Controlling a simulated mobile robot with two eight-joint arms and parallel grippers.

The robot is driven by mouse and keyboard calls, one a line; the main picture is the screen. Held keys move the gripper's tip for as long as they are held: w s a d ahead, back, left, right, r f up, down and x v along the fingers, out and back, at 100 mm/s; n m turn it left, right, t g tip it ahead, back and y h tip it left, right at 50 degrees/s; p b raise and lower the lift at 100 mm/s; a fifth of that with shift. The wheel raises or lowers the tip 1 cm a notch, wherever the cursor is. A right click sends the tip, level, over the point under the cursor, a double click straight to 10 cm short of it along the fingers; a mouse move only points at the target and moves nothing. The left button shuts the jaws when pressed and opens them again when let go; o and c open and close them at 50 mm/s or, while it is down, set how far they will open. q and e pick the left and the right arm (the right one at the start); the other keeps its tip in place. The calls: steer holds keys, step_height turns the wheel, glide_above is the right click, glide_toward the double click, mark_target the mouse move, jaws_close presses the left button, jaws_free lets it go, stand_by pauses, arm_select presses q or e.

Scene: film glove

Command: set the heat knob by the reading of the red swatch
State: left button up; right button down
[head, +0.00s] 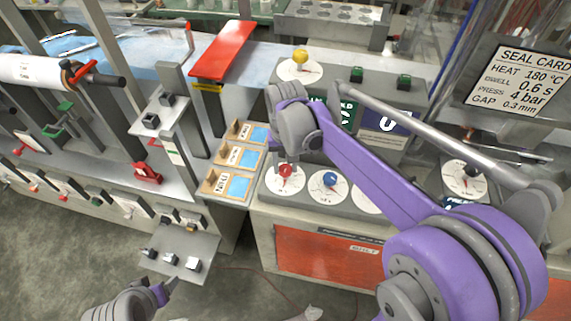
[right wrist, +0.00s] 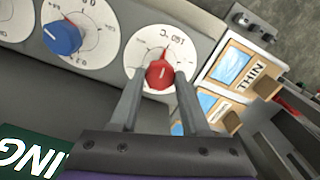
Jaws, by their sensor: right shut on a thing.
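The heat knob is red (head: 285,170) on a white round dial at the front left of the grey control panel. In the right wrist view the red knob (right wrist: 160,74) sits between my fingers, and its dial carries a °C mark. My right gripper (right wrist: 158,82) is shut on it; in the head view this gripper (head: 284,158) comes down on the knob from above. Sample cards with blue windows (head: 240,187) stand left of the panel; I cannot make out a red swatch.
A blue knob (head: 330,180) is right of the red one, a yellow knob (head: 300,57) at the back. A seal card (head: 519,77) reads heat 180 °C, dwell 0.6 s, press 4 bar, gap 0.3 mm. A red plate (head: 222,52) stands behind the cards.

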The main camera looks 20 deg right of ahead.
mark_target(285, 168)
steer(key=n, duration=0.5)
steer(key=shift+n, duration=0.3)
steer(key=n, duration=0.5)
stand_by(0.4)
steer(key=shift+c, duration=1.9)
jaws_free()
steer(key=shift+r, duration=0.1)
step_height(285, 168, up, 11)
